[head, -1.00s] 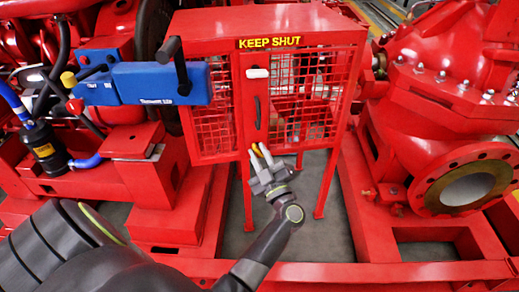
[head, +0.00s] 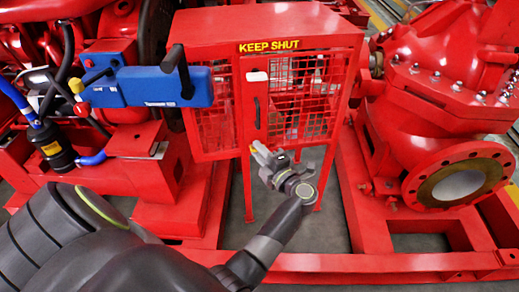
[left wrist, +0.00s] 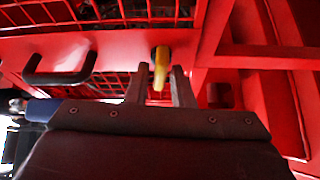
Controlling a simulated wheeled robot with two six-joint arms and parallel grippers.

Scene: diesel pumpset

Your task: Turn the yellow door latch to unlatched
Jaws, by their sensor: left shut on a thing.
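The yellow door latch (left wrist: 160,68) shows in the left wrist view, set in a dark hole in the red door strip, with its end between my fingers. In the head view it is mostly hidden by my fingers at the foot of the door panel. My left gripper (left wrist: 160,90) is shut on the latch; in the head view the gripper (head: 260,151) reaches it from the lower right. The red mesh guard door (head: 254,121) stands closed under the KEEP SHUT label (head: 268,45). My right gripper is not in view.
A black door handle (head: 257,113) and a white fitting (head: 257,76) sit above the latch. A blue box with a black lever (head: 160,85) stands to the left. A red pump with a round flange (head: 460,183) is at the right. Red base rails surround the grey floor.

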